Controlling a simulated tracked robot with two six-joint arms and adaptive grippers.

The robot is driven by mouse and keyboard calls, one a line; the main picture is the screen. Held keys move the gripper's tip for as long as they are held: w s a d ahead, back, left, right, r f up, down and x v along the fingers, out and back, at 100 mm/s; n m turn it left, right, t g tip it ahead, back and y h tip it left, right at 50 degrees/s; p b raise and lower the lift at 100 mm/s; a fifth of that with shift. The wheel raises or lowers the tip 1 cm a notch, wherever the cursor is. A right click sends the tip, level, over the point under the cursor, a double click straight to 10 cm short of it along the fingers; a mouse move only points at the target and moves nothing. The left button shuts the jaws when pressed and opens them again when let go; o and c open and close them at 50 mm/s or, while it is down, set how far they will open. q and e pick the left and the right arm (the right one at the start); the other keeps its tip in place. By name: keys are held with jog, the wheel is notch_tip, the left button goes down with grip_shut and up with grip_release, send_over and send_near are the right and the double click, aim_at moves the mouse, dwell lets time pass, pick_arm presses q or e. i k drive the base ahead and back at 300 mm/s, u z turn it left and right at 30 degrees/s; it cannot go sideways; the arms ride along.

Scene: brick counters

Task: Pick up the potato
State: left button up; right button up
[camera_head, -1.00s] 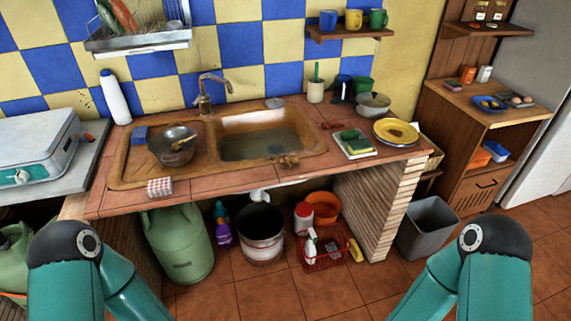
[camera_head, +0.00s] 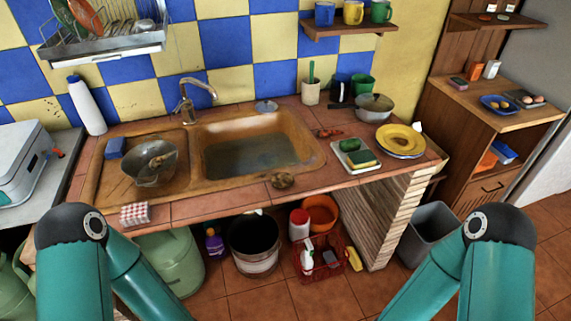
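I cannot pick out a potato for certain. A blue plate (camera_head: 486,104) on the wooden cabinet at the right holds small yellowish round items, too small to identify. A brown rounded lump (camera_head: 282,181) lies on the front edge of the sink; I cannot tell what it is. Only my two teal upper arm parts show, at the lower left and lower right. Both grippers are out of view, so their state is hidden.
A tiled counter with a brown sink (camera_head: 308,150) stretches ahead. A grey bin (camera_head: 428,232) stands on the floor, right of the brick support.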

aim_at(280, 180)
jog(key=z, duration=0.25)
jog(key=i, duration=0.5)
jog(key=u, duration=1.1)
jog(key=k, duration=0.3)
jog(key=u, duration=0.3)
jog(key=i, duration=0.4)
jog(key=z, duration=0.1)
